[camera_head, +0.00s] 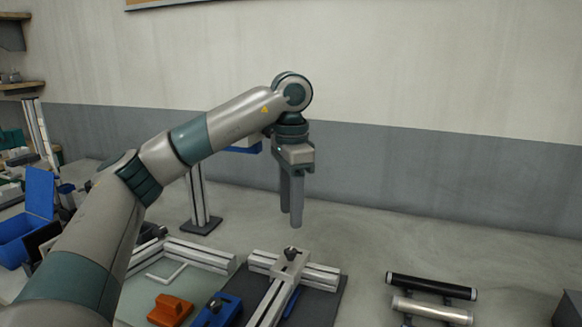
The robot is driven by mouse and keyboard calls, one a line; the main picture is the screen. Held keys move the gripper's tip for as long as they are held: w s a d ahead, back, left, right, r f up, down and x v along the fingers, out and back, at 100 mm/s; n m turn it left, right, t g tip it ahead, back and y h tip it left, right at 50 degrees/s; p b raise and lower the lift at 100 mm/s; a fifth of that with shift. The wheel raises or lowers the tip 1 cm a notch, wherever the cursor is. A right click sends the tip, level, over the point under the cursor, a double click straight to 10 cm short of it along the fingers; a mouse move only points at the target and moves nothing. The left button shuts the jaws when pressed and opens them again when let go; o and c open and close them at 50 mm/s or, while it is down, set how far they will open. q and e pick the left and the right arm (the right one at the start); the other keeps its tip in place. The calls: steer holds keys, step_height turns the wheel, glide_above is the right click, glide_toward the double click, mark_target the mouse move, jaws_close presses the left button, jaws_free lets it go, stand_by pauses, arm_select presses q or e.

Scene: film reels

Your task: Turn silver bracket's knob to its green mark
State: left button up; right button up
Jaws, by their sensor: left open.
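A silver bracket (276,268) sits on aluminium rails on a dark mat at the bottom middle of the head view. A small dark knob (290,254) stands on top of it. No green mark can be made out at this size. My left gripper (291,218) points straight down above and slightly behind the knob in the picture, with its fingertips clear of it. It is open and empty, its two fingers partly overlapping from this angle. My right gripper is not in view.
An orange block (170,309) and a blue block (215,312) lie left of the bracket. An upright post (198,200) stands behind my left arm. A black cylinder (431,286) and a silver cylinder (432,310) lie to the right. The table behind the bracket is bare.

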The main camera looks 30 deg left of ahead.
arm_select(q)
step_height(320, 180, up, 8)
steer(key=p, duration=0.1)
steer(key=shift+p, duration=0.3)
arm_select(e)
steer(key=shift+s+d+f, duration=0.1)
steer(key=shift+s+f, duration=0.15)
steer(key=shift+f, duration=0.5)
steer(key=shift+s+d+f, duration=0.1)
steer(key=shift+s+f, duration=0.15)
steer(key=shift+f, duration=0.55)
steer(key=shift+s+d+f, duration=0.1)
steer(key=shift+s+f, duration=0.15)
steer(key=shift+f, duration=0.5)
